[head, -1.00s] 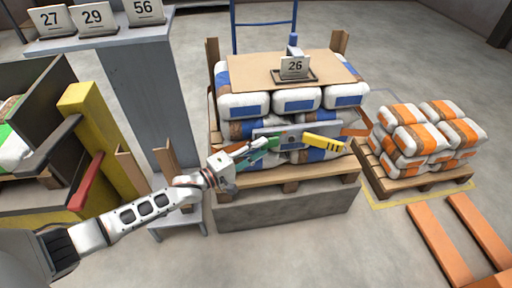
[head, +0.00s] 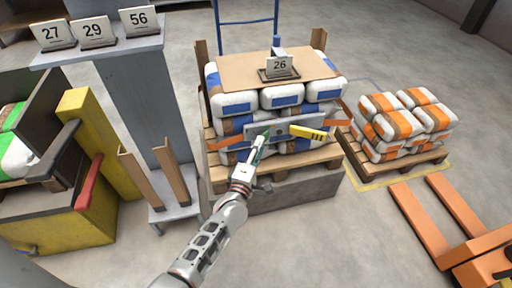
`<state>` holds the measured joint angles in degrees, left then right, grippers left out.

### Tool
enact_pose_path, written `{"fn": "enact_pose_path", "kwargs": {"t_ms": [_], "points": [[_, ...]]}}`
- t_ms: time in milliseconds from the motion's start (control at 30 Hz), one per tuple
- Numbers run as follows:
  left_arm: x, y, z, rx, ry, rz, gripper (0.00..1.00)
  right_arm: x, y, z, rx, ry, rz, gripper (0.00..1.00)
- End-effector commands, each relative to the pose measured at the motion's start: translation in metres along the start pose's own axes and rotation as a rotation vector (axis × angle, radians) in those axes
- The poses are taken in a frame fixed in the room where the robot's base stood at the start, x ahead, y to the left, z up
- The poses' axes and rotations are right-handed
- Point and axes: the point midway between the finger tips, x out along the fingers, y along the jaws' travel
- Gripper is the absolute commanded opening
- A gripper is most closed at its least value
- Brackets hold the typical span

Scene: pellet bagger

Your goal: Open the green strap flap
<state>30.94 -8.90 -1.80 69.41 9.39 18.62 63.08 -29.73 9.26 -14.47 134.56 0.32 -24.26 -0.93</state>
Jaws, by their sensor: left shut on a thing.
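A grey metal bar (head: 285,130) lies across the front of the stacked blue-and-white bags, with an orange strap (head: 230,143) at its left end. A yellow handle (head: 308,133) with dark marks is on its right part. The green strap flap (head: 266,134) shows only as a small patch at the left part of the bar, mostly hidden by my fingers. My left gripper (head: 258,149) reaches up from below and is shut on the flap. My right gripper is not in view.
The bags stand on a wooden pallet (head: 219,174) over a grey block. A cardboard sheet (head: 235,75) and a "26" sign (head: 279,66) top them. Orange-banded bags (head: 400,120) and orange forks (head: 415,215) are at right. A yellow bin (head: 75,222) and wooden posts (head: 172,172) are at left.

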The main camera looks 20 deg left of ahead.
Motion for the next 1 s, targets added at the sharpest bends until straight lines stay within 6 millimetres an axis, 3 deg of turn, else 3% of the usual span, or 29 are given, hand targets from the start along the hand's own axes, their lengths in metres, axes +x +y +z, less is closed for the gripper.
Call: {"fn": "enact_pose_path", "kwargs": {"t_ms": [600,633,667,1000], "points": [[-0.0003,-0.001,0.0019,0.001,0.03,-0.001,0.09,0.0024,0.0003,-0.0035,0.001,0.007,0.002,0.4],[-0.0003,-0.001,0.0019,0.001,0.03,-0.001,0.38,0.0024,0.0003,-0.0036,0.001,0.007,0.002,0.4],[-0.0003,-0.001,0.0019,0.001,0.03,-0.001,0.46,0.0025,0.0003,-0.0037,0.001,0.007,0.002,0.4],[-0.0005,-0.0004,0.002,0.001,0.03,0.0,0.47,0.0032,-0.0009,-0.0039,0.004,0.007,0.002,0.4]]}}
